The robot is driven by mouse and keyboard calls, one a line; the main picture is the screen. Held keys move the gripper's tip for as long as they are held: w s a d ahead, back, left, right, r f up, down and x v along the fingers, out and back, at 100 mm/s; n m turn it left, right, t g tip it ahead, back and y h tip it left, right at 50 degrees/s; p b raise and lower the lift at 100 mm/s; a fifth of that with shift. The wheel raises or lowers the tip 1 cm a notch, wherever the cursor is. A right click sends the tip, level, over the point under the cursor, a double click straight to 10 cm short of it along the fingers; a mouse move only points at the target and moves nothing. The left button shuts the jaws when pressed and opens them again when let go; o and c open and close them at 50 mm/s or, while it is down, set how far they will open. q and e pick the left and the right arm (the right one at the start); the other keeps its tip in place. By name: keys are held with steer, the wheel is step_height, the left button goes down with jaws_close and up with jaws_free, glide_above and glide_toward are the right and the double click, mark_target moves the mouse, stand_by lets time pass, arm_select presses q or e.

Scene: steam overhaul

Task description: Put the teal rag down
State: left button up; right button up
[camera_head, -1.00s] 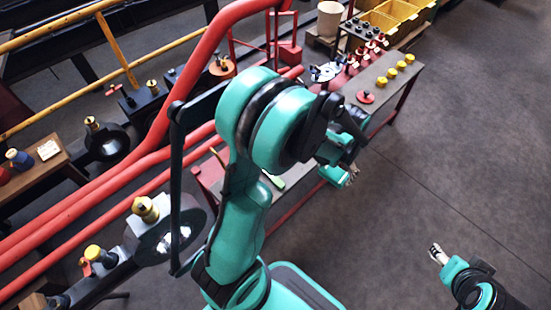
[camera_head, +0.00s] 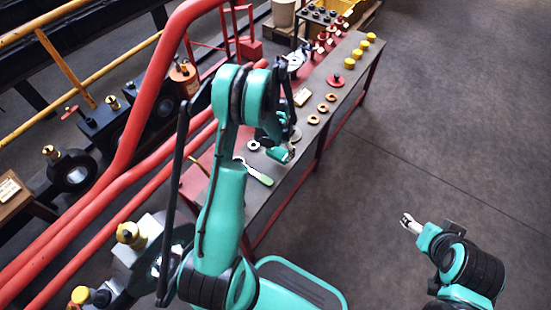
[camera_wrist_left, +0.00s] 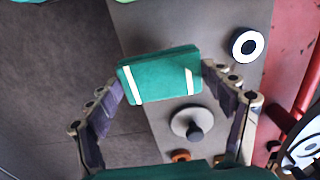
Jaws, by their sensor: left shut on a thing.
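The teal rag (camera_wrist_left: 160,75) is a folded pad with two white stripes in the left wrist view. My left gripper (camera_wrist_left: 164,84) is shut on it, one finger at each end. In the head view the rag (camera_head: 281,154) shows small below my left gripper (camera_head: 274,142), over the near part of the grey-topped bench (camera_head: 262,197). The wrist view shows it above the bench top (camera_wrist_left: 150,25), near the edge; I cannot tell whether it touches. My right gripper (camera_head: 410,223) is over open floor at the right, away from the bench; its finger gap is too small to judge.
A grey knobbed disc (camera_wrist_left: 190,122) and a pale ring (camera_wrist_left: 247,45) lie close to the rag. A green-handled tool (camera_head: 258,175), several rings (camera_head: 323,108), a red knob (camera_head: 335,80) and yellow caps (camera_head: 350,63) occupy the bench. Red pipes (camera_head: 120,160) run left; floor at right is clear.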

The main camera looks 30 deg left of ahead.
mark_target(275, 156)
arm_select(q)
steer(key=shift+w+a+f, duration=0.15)
steer(key=shift+a+f, duration=0.4)
steer(key=shift+a, duration=0.3)
step_height(275, 156, down, 4)
steer(key=shift+f+b, duration=0.1)
steer(key=shift+b, duration=1.1)
steer(key=shift+r, duration=0.2)
steer(key=shift+f, duration=0.1)
steer(key=o, duration=1)
steer(key=shift+f, duration=0.1)
